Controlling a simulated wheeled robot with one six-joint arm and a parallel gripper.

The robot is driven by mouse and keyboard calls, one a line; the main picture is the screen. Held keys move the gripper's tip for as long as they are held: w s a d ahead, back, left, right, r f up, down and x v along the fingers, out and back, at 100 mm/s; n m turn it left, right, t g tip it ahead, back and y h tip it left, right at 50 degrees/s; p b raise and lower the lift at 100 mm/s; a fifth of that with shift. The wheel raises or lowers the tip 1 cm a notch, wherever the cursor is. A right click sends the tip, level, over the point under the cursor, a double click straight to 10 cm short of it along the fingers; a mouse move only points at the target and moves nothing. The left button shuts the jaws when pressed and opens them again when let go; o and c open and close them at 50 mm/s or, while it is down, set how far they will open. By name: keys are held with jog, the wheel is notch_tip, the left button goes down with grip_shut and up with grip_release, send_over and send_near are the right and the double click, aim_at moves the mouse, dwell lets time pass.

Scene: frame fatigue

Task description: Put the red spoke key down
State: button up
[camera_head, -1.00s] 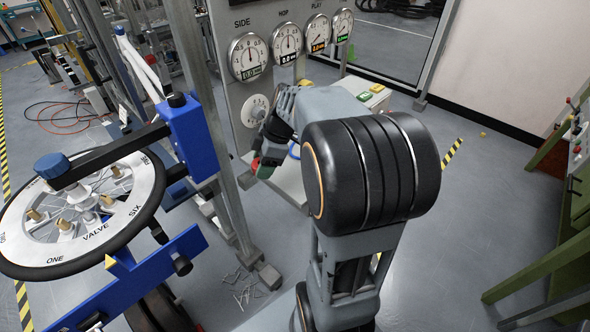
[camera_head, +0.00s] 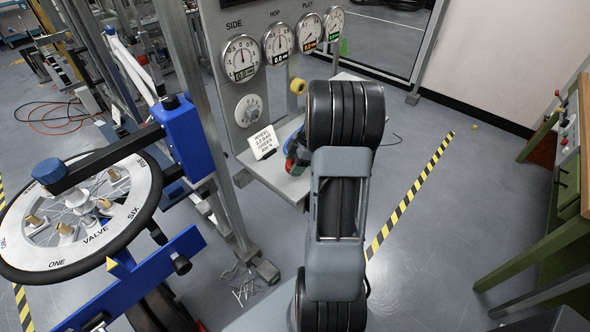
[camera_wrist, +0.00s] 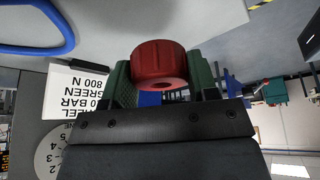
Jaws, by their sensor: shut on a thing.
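The red spoke key (camera_wrist: 158,62) is a ribbed red round piece in the wrist view. It sits between the green-padded fingers of my gripper (camera_wrist: 160,80), which is shut on it. In the head view my gripper (camera_head: 296,150) is mostly hidden behind my arm, and a bit of the red key (camera_head: 289,165) shows low at its left side. It is at the grey shelf (camera_head: 262,174) under the gauges, just right of a white card. I cannot tell whether the key touches the shelf.
The white printed card (camera_head: 263,142) stands on the shelf, close to the gripper. A blue loop (camera_wrist: 65,42) lies close by in the wrist view. The gauge panel (camera_head: 240,112) rises behind. The spoked wheel (camera_head: 40,262) in its blue stand is left.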

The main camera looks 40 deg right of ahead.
jog(key=shift+f, duration=1.6)
jog(key=shift+s+f+b, duration=0.1)
jog(key=shift+f+b, duration=0.35)
jog(key=shift+b, duration=0.2)
